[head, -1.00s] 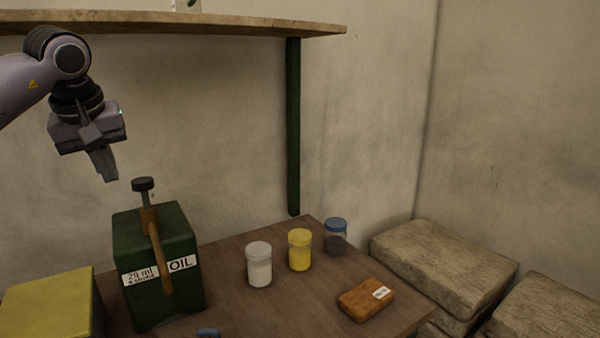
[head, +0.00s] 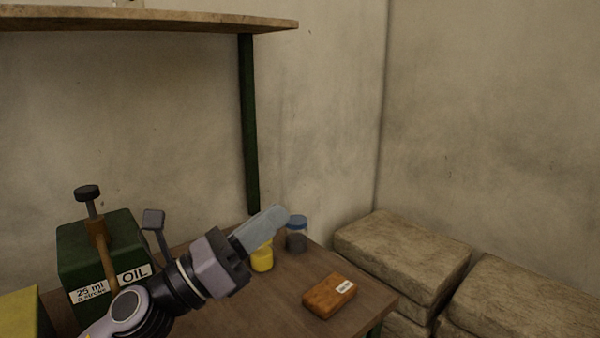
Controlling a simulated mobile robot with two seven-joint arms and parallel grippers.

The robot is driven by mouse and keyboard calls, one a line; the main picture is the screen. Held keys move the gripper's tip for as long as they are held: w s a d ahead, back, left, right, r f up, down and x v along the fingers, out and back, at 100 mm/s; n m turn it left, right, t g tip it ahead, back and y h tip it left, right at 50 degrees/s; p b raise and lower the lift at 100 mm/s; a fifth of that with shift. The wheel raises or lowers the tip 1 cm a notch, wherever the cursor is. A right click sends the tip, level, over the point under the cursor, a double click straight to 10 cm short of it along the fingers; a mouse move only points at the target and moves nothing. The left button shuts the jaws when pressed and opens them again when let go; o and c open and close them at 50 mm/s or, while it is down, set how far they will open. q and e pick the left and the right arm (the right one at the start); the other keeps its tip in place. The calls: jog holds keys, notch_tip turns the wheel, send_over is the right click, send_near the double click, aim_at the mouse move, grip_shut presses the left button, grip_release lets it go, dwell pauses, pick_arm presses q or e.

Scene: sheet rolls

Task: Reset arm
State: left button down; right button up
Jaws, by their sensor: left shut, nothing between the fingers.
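My left gripper (head: 265,228) is low over the wooden table, its arm coming in from the lower left. Its fingers are shut with nothing between them and point up to the right. In the picture they overlap the yellow jar (head: 262,260) and reach close to the blue-lidded jar (head: 297,235); I cannot tell whether they touch either. The white jar is not visible, and the gripper and arm cover that part of the table. My right gripper is not in view.
A green oil box (head: 103,255) with a pump stands at the left, beside a yellow-topped box (head: 20,315). A brown block (head: 329,296) with a label lies on the table (head: 285,300). Stacked stone-like slabs (head: 402,255) stand at the right. A shelf (head: 150,19) hangs above.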

pick_arm(q)
jog(key=s+a+f+n+t+y, duration=0.1)
jog(key=a+f+n+y, duration=0.45)
jog(key=n, duration=0.45)
jog(key=s+a+f+n+t+y, duration=0.15)
jog(key=a+f+n+y, duration=0.25)
jog(key=f+n+y, duration=0.5)
jog(key=a+f+n+t+y, duration=0.2)
jog(key=a+f+n+y, duration=0.25)
jog(key=n, duration=0.75)
jog(key=s+a+f+n+g, duration=0.2)
jog(key=s+f+n+g, duration=0.5)
jog(key=s, duration=0.5)
jog(key=s+a+f+n+g, duration=0.3)
jog(key=s+f+n+g, duration=0.25)
jog(key=s+f, duration=0.5)
jog(key=w+d+f+m+t+h, duration=0.1)
jog(key=w+d+f+t, duration=0.2)
jog(key=w+f+t, duration=0.2)
notch_tip(320, 180, down, 3)
jog(key=shift+w+r+t+h, duration=0.1)
jog(key=shift+w+t+h, duration=0.25)
jog(key=shift+t, duration=0.35)
